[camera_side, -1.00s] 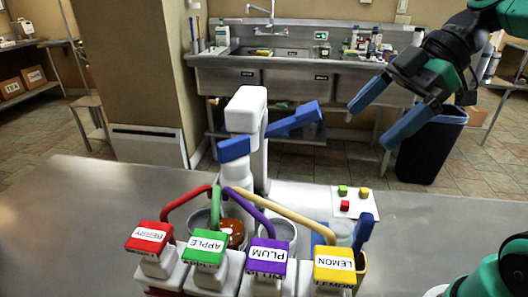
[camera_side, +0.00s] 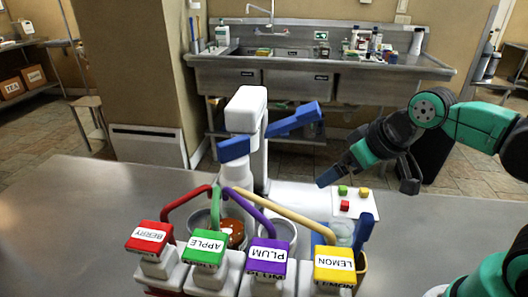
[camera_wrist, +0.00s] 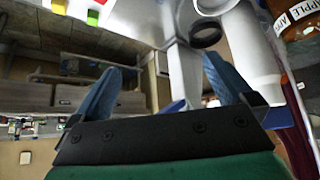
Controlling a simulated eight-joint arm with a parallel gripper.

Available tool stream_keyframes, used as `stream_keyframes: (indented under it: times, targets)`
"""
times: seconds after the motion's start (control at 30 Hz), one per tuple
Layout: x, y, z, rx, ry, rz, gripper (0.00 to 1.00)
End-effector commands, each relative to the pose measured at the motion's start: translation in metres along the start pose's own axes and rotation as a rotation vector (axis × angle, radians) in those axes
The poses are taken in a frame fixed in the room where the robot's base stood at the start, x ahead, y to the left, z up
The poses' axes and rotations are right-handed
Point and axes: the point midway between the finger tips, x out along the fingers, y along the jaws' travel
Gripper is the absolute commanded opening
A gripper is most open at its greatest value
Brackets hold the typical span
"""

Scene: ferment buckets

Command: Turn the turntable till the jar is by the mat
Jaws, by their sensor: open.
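In the side view, a small white mat (camera_side: 371,209) lies on the table right of centre, with red, green and yellow cubes on it. A clear jar-like vessel (camera_side: 342,229) stands just in front of it, partly hidden by the yellow hose and blue parts. I cannot make out the turntable or tell for certain which vessel is the jar. My gripper (camera_side: 368,181) is open and empty, above and behind the mat. In the wrist view, its blue fingers (camera_wrist: 162,65) are spread with nothing held between them, and part of the mat (camera_wrist: 80,5) shows at the top left.
Dispensers marked berry (camera_side: 150,236), apple (camera_side: 205,245), plum (camera_side: 267,254) and lemon (camera_side: 334,263) line the front with curved hoses. A white stand with blue arms (camera_side: 245,112) rises behind them. The table's left side is clear.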

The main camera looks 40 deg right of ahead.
Motion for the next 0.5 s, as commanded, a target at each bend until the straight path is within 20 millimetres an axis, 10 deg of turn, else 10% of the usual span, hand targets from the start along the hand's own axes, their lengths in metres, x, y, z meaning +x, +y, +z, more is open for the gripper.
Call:
stream_keyframes:
  times: [0.5]
  targets:
    - [0.0032,-0.0022,-0.0002,0.038,0.029,0.011,1.0]
